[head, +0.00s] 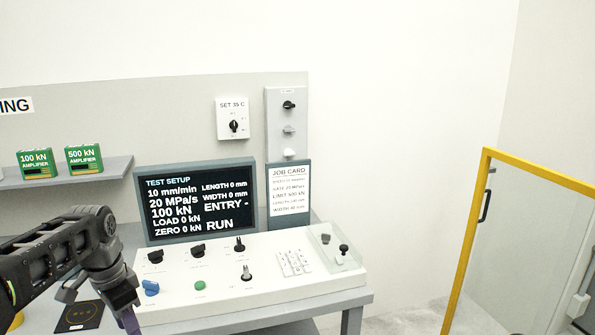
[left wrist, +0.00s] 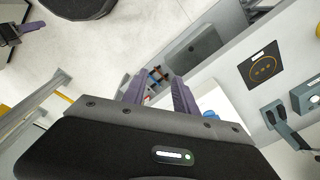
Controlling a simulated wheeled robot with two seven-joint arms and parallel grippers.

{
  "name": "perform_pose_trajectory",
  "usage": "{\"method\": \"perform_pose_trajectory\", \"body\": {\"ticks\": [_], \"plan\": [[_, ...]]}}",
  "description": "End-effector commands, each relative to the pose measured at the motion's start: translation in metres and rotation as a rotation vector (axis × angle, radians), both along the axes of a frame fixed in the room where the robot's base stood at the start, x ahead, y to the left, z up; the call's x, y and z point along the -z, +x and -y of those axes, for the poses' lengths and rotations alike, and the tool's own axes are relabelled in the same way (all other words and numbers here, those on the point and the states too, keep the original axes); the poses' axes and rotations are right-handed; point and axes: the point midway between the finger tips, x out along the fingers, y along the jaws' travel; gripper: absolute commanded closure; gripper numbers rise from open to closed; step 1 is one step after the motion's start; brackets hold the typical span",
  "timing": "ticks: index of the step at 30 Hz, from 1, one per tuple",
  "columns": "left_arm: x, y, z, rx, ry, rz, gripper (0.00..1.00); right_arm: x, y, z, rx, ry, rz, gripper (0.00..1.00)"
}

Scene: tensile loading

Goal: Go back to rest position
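My left arm comes in from the left in the head view, low over the left end of the control console. My left gripper (head: 130,320) points down near the console's front left, its purple tip cut by the bottom edge. In the left wrist view its two purple fingers (left wrist: 158,92) stand apart with nothing held between them. My right arm does not show in the head view. A dark part with purple on it, probably my right gripper (left wrist: 12,32), shows at the upper left of the left wrist view, too small to read.
The white console (head: 235,285) carries knobs and a green button. A test setup screen (head: 197,203) stands behind it. A shelf (head: 85,174) holds two green amplifier boxes. A yellow-framed guard (head: 466,245) stands at the right. Floor between console and guard looks clear.

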Motion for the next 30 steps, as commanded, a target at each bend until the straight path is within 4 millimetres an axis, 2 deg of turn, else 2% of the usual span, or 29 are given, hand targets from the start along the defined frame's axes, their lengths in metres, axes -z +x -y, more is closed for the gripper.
{"method": "perform_pose_trajectory", "body": {"ticks": [6, 11, 14, 16, 19, 21, 23, 24, 26, 27, 29, 30], "plan": [[0.011, 0.03, 0.01, -0.09, -0.029, 0.124, 0.65, 0.0, 0.0, 0.0, 0.0, 0.0, 0.0, 0.64], [0.04, 0.056, 0.032, -0.174, -0.085, 0.22, 0.65, 0.0, 0.0, 0.0, 0.0, 0.0, 0.0, 0.64], [0.072, 0.069, 0.055, -0.238, -0.142, 0.266, 0.65, 0.0, 0.0, 0.0, 0.0, 0.0, 0.0, 0.64], [0.103, 0.075, 0.077, -0.293, -0.192, 0.289, 0.65, 0.001, 0.0, 0.0, 0.0, 0.0, 0.0, 0.64], [0.162, 0.071, 0.117, -0.392, -0.279, 0.297, 0.65, 0.001, 0.0, 0.0, 0.0, 0.0, 0.0, 0.64], [0.207, 0.056, 0.148, -0.472, -0.341, 0.287, 0.65, 0.0, 0.0, 0.0, 0.0, 0.0, 0.0, 0.64], [0.243, 0.037, 0.173, -0.54, -0.385, 0.266, 0.65, 0.0, 0.0, 0.0, 0.0, 0.0, 0.0, 0.64], [0.266, 0.02, 0.188, -0.585, -0.408, 0.247, 0.65, 0.0, 0.0, 0.0, 0.0, 0.0, 0.0, 0.64], [0.298, -0.009, 0.209, -0.645, -0.434, 0.211, 0.65, 0.0, 0.0, 0.0, 0.0, 0.0, 0.0, 0.64], [0.317, -0.032, 0.222, -0.68, -0.445, 0.182, 0.65, 0.0, 0.0, 0.0, 0.0, 0.0, 0.0, 0.64], [0.341, -0.068, 0.239, -0.726, -0.454, 0.133, 0.65, 0.0, 0.0, 0.0, 0.0, 0.0, 0.0, 0.64], [0.355, -0.093, 0.249, -0.748, -0.454, 0.097, 0.65, 0.0, 0.0, 0.0, 0.0, 0.0, 0.0, 0.64]]}}
